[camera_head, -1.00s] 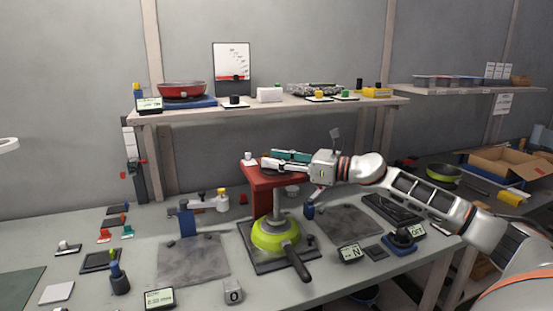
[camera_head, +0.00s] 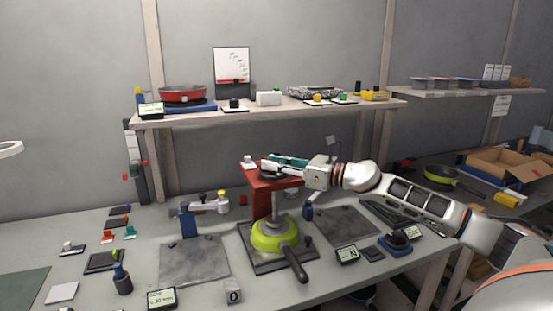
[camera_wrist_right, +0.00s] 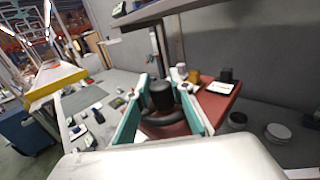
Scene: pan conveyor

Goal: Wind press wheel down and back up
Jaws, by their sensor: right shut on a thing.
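The red press (camera_head: 262,198) stands near the middle of the bench. Its dark press wheel (camera_head: 271,175) lies on top, partly hidden by my right gripper (camera_head: 277,167). The wheel and its upright black knob also show in the right wrist view (camera_wrist_right: 162,95), between the two teal fingers (camera_wrist_right: 163,106). That gripper is shut on the wheel's knob. A lime-green pan (camera_head: 268,239) sits under the press ram, its dark handle pointing to the front right. My left gripper is out of view.
A shelf (camera_head: 200,112) above the press carries a red pan (camera_head: 183,94) and small items. Grey mats (camera_head: 193,262) lie left and right of the press.

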